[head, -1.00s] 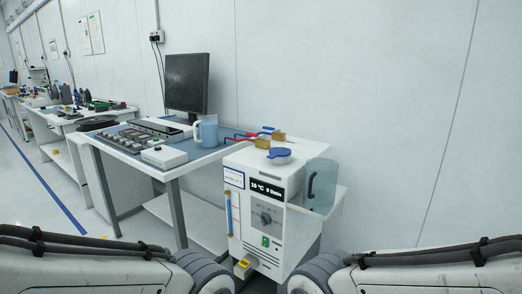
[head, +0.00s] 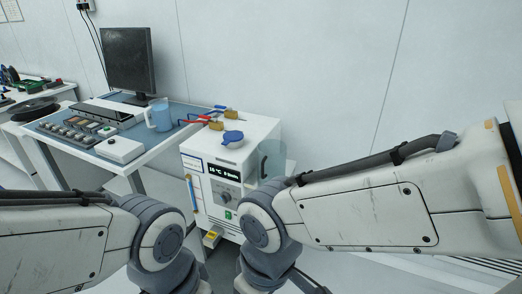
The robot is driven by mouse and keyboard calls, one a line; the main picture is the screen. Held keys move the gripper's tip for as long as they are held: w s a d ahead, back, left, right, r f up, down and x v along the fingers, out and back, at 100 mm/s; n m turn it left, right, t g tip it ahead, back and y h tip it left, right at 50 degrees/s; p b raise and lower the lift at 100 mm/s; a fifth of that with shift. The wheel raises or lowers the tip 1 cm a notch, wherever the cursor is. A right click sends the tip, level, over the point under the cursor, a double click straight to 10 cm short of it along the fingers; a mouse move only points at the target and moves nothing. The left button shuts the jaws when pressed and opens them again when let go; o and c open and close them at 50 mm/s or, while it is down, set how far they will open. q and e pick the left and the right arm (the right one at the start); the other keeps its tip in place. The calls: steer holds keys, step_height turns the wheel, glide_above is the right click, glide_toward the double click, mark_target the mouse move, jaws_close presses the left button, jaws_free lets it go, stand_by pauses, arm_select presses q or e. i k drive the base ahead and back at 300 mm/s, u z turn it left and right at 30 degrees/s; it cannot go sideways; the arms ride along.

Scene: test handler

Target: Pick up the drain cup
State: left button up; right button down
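A clear, bluish cup with a dark handle (head: 271,163), which looks like the drain cup, is at the right side of the white chiller unit (head: 207,195). My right arm hides its lower part. A light blue jug (head: 158,116) stands upright on the blue-topped workbench to the left; I cannot tell for certain which of the two is the drain cup. Only the upper links of my two arms show, low in the picture. Neither gripper is in view.
The chiller has a blue cap (head: 232,138) on top, red and blue hoses with brass fittings (head: 216,124) and a yellow-marked part (head: 211,238) low in front. The workbench (head: 130,168) holds a monitor (head: 128,60) and a white box (head: 119,150). Bare wall is behind.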

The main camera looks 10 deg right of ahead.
mark_target(272, 152)
steer(key=u, duration=0.2)
steer(key=i, duration=1)
steer(key=z, duration=0.25)
